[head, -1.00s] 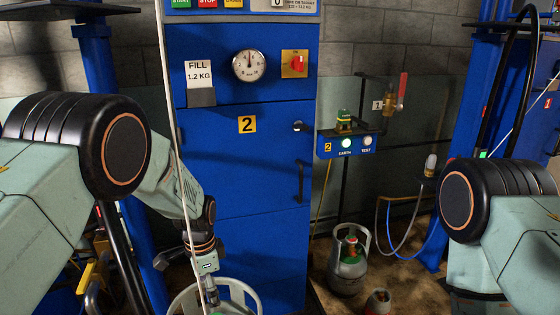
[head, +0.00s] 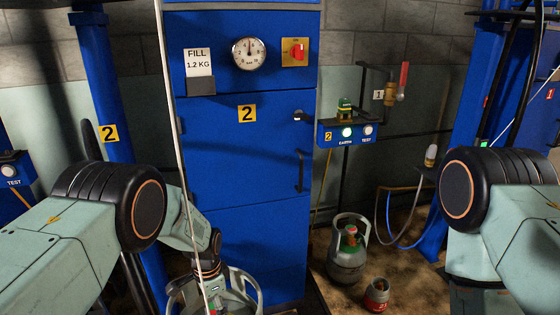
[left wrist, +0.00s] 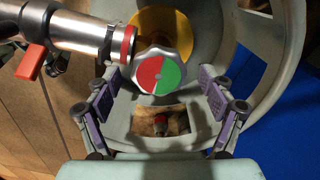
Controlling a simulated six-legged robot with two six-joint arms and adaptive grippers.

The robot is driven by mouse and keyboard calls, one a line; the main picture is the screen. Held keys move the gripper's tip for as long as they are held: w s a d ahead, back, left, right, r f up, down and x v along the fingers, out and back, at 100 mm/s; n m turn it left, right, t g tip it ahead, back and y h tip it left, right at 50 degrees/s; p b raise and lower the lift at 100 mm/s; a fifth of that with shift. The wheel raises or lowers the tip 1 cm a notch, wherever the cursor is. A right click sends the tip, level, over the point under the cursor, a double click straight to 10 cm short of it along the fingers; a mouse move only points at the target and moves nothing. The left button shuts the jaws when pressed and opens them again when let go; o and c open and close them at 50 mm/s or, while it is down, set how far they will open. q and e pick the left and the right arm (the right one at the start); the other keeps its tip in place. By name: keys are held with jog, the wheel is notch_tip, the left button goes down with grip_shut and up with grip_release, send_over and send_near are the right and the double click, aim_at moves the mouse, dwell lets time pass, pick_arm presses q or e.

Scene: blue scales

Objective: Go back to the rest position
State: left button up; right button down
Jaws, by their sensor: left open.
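My left gripper (left wrist: 160,84) is open in the left wrist view, with one purple-padded finger on each side. A red and green handwheel (left wrist: 170,58) shows between and beyond the fingers; I cannot tell whether they touch it. The handwheel sits inside the pale round collar (left wrist: 292,50) of a gas cylinder. A metal coupling (left wrist: 85,38) with a red lever reaches it from the left. In the head view my left arm points down to this collar (head: 254,288) at the bottom, and the gripper is mostly hidden there. My right arm shows at the right, but its gripper is out of frame.
A blue cabinet (head: 245,165) with a dial (head: 249,53) and red switch (head: 295,52) stands behind the collar. A grey cylinder (head: 348,250) and a small red-banded one (head: 377,294) stand on the floor to the right. Blue posts (head: 112,100) rise at the sides.

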pick_arm(q)
jog(key=n, duration=0.2)
jog(key=shift+s+r+n, duration=0.1)
jog(key=shift+s+n, duration=0.05)
jog(key=shift+n, duration=1.25)
jog(key=n, duration=0.4)
jog(key=shift+n+b, duration=0.3)
jog(key=shift+b, duration=0.1)
jog(key=n, duration=0.4)
jog(key=shift+d+n, duration=0.1)
jog(key=shift+n, duration=0.3)
jog(key=n+b, duration=0.1)
jog(key=n, duration=0.3)
jog(key=shift+n, duration=0.4)
